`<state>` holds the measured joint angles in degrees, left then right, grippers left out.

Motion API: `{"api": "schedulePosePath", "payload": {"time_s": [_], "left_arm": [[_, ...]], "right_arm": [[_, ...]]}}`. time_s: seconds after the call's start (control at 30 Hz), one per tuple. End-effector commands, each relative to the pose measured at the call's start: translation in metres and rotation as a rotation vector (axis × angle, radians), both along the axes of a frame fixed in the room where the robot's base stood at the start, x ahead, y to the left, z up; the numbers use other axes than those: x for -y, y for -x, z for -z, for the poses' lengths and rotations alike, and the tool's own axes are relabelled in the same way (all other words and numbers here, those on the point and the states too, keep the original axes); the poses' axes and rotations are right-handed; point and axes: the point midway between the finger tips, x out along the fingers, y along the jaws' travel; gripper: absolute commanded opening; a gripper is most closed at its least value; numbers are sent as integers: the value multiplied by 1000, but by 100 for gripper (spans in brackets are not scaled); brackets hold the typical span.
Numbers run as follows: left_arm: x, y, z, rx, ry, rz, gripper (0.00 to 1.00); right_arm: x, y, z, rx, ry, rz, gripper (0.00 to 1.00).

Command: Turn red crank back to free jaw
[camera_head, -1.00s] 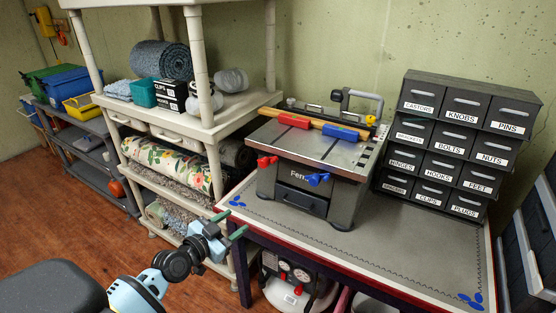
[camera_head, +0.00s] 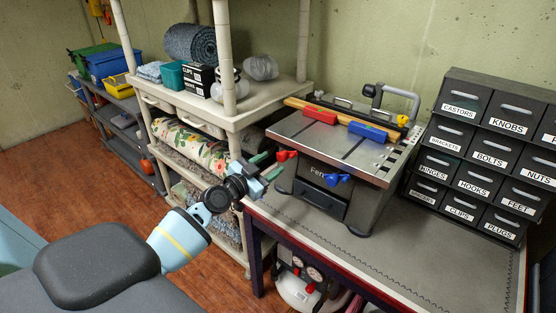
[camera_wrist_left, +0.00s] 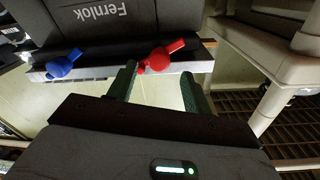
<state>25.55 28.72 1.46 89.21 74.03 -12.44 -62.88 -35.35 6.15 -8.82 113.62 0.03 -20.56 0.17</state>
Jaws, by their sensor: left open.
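The grey bench machine (camera_head: 325,160) stands on the workbench. Its red crank (camera_head: 286,155) is on the front at the left, and its blue crank (camera_head: 337,179) is further right. On top, a red jaw block (camera_head: 320,116) and a blue jaw block (camera_head: 367,131) sit along a wooden strip (camera_head: 297,103). My left gripper (camera_head: 267,166) is open, just left of the red crank. In the left wrist view, the red crank (camera_wrist_left: 160,58) shows just beyond and between the open green fingertips (camera_wrist_left: 160,82); contact cannot be told. My right gripper is out of view.
A drawer cabinet (camera_head: 480,150) stands right of the machine. Beige shelving (camera_head: 240,110) with rolled rugs is close at the left of my left gripper. The bench mat (camera_head: 400,260) in front of the machine is clear. A compressor (camera_head: 298,288) sits under the bench.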

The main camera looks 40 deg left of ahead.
Motion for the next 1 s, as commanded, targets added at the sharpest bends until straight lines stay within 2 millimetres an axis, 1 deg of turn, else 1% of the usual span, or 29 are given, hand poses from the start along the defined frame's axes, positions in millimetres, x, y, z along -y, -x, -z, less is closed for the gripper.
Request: {"api": "schedulePosePath", "payload": {"time_s": [0.03,0.1,0.3,0.43,0.7,1.0], "left_arm": [[2,-8,1,0,2,0,50],[3,-17,1,-1,3,2,50],[5,-34,2,-2,2,0,50],[6,-38,1,-2,0,2,50],[6,-39,1,-2,0,2,50],[6,-39,1,-2,0,2,11]], "right_arm": [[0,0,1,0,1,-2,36],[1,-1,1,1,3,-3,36],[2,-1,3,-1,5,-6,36],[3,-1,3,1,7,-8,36],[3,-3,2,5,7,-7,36],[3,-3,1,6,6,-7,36]]}}
